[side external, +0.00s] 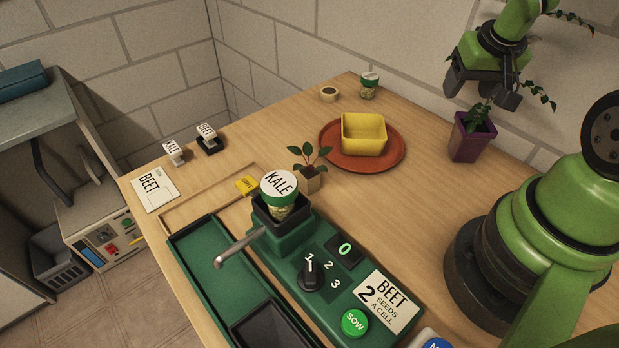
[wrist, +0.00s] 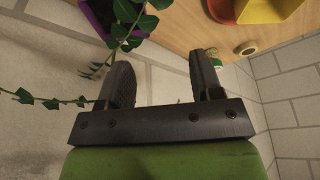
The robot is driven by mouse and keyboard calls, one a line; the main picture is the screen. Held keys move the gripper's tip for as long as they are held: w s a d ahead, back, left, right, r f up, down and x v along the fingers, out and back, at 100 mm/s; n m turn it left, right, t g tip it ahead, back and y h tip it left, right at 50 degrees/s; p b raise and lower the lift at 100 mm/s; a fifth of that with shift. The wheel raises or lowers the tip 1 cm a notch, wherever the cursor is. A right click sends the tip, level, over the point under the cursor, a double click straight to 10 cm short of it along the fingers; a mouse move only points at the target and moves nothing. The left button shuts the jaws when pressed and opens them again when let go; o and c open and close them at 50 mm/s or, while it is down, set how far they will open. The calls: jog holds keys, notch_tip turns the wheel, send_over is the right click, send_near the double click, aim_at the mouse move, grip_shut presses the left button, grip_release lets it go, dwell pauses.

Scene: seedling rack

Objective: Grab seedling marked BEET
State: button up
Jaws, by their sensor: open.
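A small seedling in a brown pot (side external: 308,184) stands mid-table; I see no label on it. A small stamp-like block marked BEET (side external: 207,134) sits on a dark base at the far left, with a similar KALE block (side external: 173,149) beside it. A flat card marked BEET (side external: 152,190) lies near the left edge. My gripper (side external: 482,97) is open and empty, raised at the back right above a purple pot (side external: 467,144) with a trailing plant. In the wrist view my gripper (wrist: 163,65) shows its two fingers spread, nothing between them.
A green seeder (side external: 320,280) holds a jar marked KALE (side external: 280,187) in its hopper. A yellow bin (side external: 363,148) sits on a red plate (side external: 395,160). A small green-lidded jar (side external: 369,90) and a round cup (side external: 329,94) stand at the back. A wall is close behind.

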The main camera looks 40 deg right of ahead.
jog(key=w+a+f+n+y, duration=0.1)
jog(key=w+a+n, duration=0.2)
jog(key=w+a, duration=0.4)
jog(key=n+g+y, duration=0.1)
jog(key=n+g, duration=0.2)
jog(key=n, duration=0.1)
send_over(309, 172)
jog(key=f, duration=0.2)
jog(key=shift+d+f, duration=0.35)
jog(key=shift+d, duration=0.05)
jog(key=f, duration=0.2)
jog(key=a+f, duration=0.1)
jog(key=shift+s+a+f, duration=0.1)
jog(key=shift+s+f, duration=0.05)
jog(key=shift+f, duration=0.25)
jog(key=shift+d+f, duration=0.15)
jog(key=shift+f, duration=1.45)
jog(key=shift+d+f, duration=0.1)
jog(key=shift+f, duration=1.45)
jog(key=c, duration=1)
jog(key=shift+r, duration=0.15)
